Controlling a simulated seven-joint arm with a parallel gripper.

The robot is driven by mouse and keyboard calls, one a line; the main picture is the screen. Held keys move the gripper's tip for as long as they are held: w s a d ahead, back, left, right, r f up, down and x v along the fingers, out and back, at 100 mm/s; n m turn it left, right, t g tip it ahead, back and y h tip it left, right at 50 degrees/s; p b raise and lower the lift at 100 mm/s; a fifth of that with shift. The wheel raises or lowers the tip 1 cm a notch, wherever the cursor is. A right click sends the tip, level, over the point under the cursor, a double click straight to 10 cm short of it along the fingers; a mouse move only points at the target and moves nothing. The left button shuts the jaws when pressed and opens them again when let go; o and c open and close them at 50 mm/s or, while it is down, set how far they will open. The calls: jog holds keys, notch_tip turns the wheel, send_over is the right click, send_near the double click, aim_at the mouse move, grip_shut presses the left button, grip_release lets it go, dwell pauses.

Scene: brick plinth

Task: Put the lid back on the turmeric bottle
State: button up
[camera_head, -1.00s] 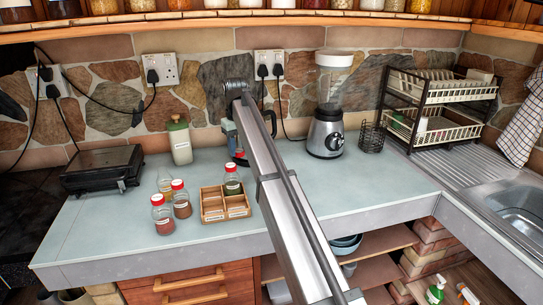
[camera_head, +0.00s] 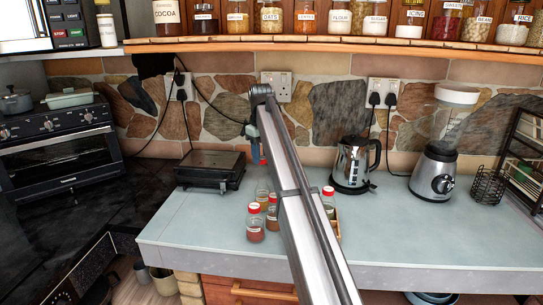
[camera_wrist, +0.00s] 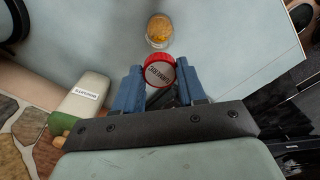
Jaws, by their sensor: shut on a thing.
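The turmeric bottle (camera_wrist: 159,30) is a small clear jar with yellow-orange contents. It stands upright and open on the worktop, and also shows in the head view (camera_head: 262,191), partly behind my arm. The red lid (camera_wrist: 160,72) has a white label whose print is hard to read. My gripper (camera_wrist: 158,80) has its blue fingers shut on the lid. In the head view my gripper (camera_head: 259,152) is above the bottle, with the lid (camera_head: 263,161) apart from the jar. My arm hides part of the scene.
Two red-lidded jars (camera_head: 255,222) (camera_head: 272,213) stand close in front of the bottle. A grill (camera_head: 210,170) is behind left. A pale bottle (camera_wrist: 85,95) shows in the wrist view.

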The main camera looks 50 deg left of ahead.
jog(key=shift+f, duration=3.15)
jog(key=shift+d+f, duration=0.1)
jog(key=shift+f, duration=0.05)
jog(key=o, duration=1.1)
jog(key=shift+o, duration=0.3)
jog(key=o, duration=0.4)
jog(key=shift+r, duration=3.5)
